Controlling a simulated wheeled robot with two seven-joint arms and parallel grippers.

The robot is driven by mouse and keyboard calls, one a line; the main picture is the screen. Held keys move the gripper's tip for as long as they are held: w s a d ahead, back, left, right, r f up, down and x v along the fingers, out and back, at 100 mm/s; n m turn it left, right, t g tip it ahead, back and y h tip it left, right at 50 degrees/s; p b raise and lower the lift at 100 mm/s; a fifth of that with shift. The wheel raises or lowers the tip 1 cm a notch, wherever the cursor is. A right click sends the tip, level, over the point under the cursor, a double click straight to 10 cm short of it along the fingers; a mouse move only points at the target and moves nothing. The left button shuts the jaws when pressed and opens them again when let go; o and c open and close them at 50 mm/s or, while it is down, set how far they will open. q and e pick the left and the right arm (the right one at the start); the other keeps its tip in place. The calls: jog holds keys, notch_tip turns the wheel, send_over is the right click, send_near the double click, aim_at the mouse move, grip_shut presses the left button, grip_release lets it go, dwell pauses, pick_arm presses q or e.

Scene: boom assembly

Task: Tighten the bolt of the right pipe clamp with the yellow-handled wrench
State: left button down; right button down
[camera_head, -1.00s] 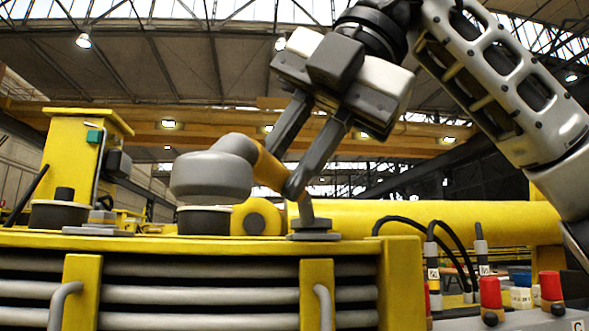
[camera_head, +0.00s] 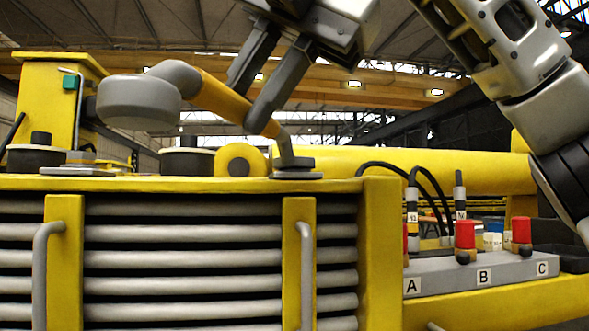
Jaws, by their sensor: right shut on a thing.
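The yellow-handled wrench (camera_head: 218,98) has a large grey rounded end (camera_head: 139,102) at the left and a thin grey end at the right. My right gripper (camera_head: 247,106) comes from above and is shut on the wrench's handle. The thin end reaches down to the grey right pipe clamp (camera_head: 297,172) on the yellow deck. It appears to meet the bolt there, but I cannot tell how it is seated. The left pipe clamp (camera_head: 84,168) lies flat on the deck at the left. My left gripper is out of view.
Two dark round caps stand on the deck, one (camera_head: 188,160) below the wrench. A yellow pipe (camera_head: 430,170) runs behind. Black hoses and a grey box (camera_head: 480,272) marked A, B, C with red knobs lie at the right. A yellow post (camera_head: 50,105) stands at the left.

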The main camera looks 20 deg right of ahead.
jog(key=shift+w+a, duration=0.15)
dwell(0.3)
jog(key=shift+w+a+m+t, duration=0.25)
jog(key=shift+a+m+t, duration=0.05)
jog(key=shift+m, duration=0.1)
jog(key=shift+w+a+m+h, duration=0.35)
jog(key=shift+m+h, duration=0.05)
dwell(0.5)
jog(key=shift+w+a+r+m, duration=0.1)
jog(key=shift+w+a+m, duration=0.15)
jog(key=shift+w+m, duration=0.15)
jog(key=shift+a+t+p, duration=0.15)
jog(key=shift+t+p, duration=0.15)
jog(key=shift+w+a+m+h, duration=0.15)
jog(key=shift+w+m+h, duration=0.1)
jog(key=shift+m+h, duration=0.05)
